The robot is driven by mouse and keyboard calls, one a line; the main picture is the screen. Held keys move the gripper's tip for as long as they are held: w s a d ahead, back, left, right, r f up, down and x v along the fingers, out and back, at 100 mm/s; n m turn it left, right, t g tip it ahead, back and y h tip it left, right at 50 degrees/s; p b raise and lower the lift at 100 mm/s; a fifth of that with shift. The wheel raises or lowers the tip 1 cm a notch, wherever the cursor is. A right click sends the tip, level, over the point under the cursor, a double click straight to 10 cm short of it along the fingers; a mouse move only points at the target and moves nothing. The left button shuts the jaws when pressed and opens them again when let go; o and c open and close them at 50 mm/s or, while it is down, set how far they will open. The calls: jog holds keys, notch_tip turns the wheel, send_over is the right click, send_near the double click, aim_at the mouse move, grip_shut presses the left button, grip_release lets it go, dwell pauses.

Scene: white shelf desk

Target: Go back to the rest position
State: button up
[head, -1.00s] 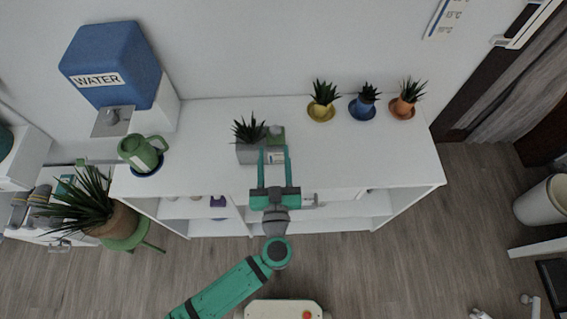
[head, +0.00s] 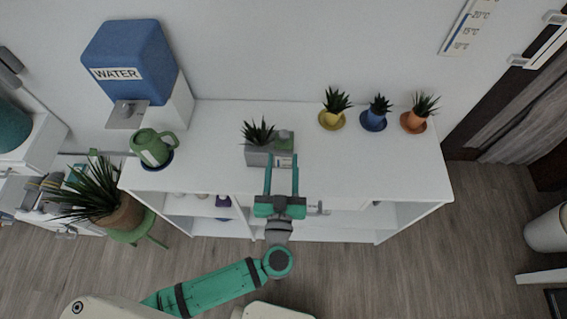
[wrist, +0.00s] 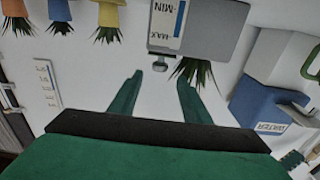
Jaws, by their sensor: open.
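A grey planter (head: 262,157) with a spiky plant and a small labelled part stands on the desk just beyond the fingertips. The planter also shows in the wrist view (wrist: 215,30), apart from the fingers, with MIN and MAX marks on its label.
Yellow (head: 331,120), blue (head: 374,121) and orange (head: 414,122) potted plants stand at the back right. A green watering can (head: 152,148) is on the left of the desk, by the blue water dispenser (head: 128,62). A large potted plant (head: 120,213) stands left on a green stool.

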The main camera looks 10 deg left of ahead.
dwell(0.3)
jog(key=w+d+r+n+t+h, duration=0.25)
jog(key=w+d+r, duration=0.25)
jog(key=d+r, duration=0.75)
jog(key=w+d+r+n+t+h, duration=0.1)
jog(key=w+d+r+t+h, duration=0.3)
jog(key=d+r, duration=0.85)
jog(key=s+a+f+g+y, duration=0.2)
jog(key=s+f+g, duration=0.1)
jog(key=s+f, duration=0.65)
jog(key=s+a+f+g+y, duration=0.2)
jog(key=s+f+g, duration=0.2)
jog(key=s+f, duration=0.55)
jog(key=s+a+f+m+g, duration=0.1)
jog(key=s+a+f+m, duration=0.2)
jog(key=s+a+f, duration=0.2)
jog(key=s+a+f+m+g+h, duration=0.1)
jog(key=s+a+f+m, duration=0.2)
jog(key=s, duration=0.7)
jog(key=a+f, duration=0.2)
jog(key=a, duration=0.1)
jog(key=shift+s, duration=0.2)
